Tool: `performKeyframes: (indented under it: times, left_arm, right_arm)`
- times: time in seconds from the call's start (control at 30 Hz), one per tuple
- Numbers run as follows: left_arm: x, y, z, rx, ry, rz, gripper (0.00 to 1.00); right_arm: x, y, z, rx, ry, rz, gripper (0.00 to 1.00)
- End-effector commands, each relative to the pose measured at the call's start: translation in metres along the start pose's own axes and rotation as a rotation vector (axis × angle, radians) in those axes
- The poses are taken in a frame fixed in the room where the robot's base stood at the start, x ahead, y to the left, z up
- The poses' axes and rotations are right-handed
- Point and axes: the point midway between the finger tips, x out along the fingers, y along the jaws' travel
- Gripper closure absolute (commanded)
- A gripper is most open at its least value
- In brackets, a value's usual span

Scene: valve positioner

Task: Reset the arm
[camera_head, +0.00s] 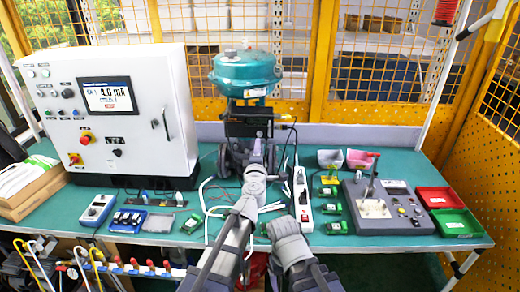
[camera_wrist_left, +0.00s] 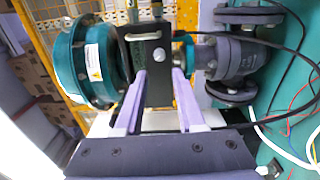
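The teal valve actuator (camera_head: 245,72) stands at the back middle of the bench, with a black positioner block (camera_head: 248,124) under it. In the left wrist view the teal actuator dome (camera_wrist_left: 84,62) is at left and the black block (camera_wrist_left: 150,66) fills the middle. My left gripper (camera_head: 262,152) is raised just in front of the valve. In the left wrist view its two fingers (camera_wrist_left: 157,95) are apart, with the black block beyond and between them; I cannot tell whether they touch it. My right arm (camera_head: 288,242) shows at bottom middle; its gripper is not seen.
A white control cabinet (camera_head: 115,112) with a lit screen stands at left. A power strip (camera_head: 302,198) with loose wires lies right of the valve. A grey test box (camera_head: 388,208), red tray (camera_head: 440,197) and green tray (camera_head: 457,222) are at right. Small green parts are scattered about.

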Motion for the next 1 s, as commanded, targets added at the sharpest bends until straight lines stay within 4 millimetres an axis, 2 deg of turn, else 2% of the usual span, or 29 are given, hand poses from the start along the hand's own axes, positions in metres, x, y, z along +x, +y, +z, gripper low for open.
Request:
performKeyframes:
  times: [0.17, 0.27, 0.33, 0.43, 0.53, 0.63, 0.73, 0.83, 1.0]
  left_arm:
    - [-0.003, 0.002, 0.004, 0.049, -0.046, 0.01, 0.61]
    - [-0.012, 0.002, 0.018, 0.179, -0.167, 0.022, 0.61]
    - [-0.025, -0.007, 0.03, 0.315, -0.289, 0.013, 0.61]
    - [-0.05, -0.036, 0.043, 0.53, -0.48, -0.049, 0.61]
    - [-0.082, -0.079, 0.04, 0.736, -0.658, -0.168, 0.61]
    - [-0.121, -0.127, 0.019, 0.92, -0.819, -0.341, 0.61]
    - [-0.159, -0.165, -0.013, 1.053, -0.938, -0.528, 0.61]
    - [-0.19, -0.188, -0.044, 1.134, -1.013, -0.688, 0.61]
    - [-0.233, -0.208, -0.087, 1.209, -1.091, -0.912, 0.61]
  right_arm:
    - [0.0, 0.0, 0.0, 0.0, 0.0, 0.0, 0.2]
    - [0.0, 0.0, 0.0, 0.0, 0.0, 0.0, 0.2]
    - [0.0, 0.0, 0.0, 0.0, 0.0, 0.0, 0.2]
    - [0.0, 0.0, 0.0, 0.0, 0.0, 0.0, 0.2]
    - [0.0, 0.0, 0.0, 0.0, 0.0, 0.0, 0.2]
    - [0.0, 0.0, 0.0, 0.0, 0.0, 0.0, 0.2]
    - [0.0, 0.0, 0.0, 0.0, 0.0, 0.0, 0.2]
    - [0.0, 0.0, 0.0, 0.0, 0.0, 0.0, 0.2]
    - [0.0, 0.0, 0.0, 0.0, 0.0, 0.0, 0.2]
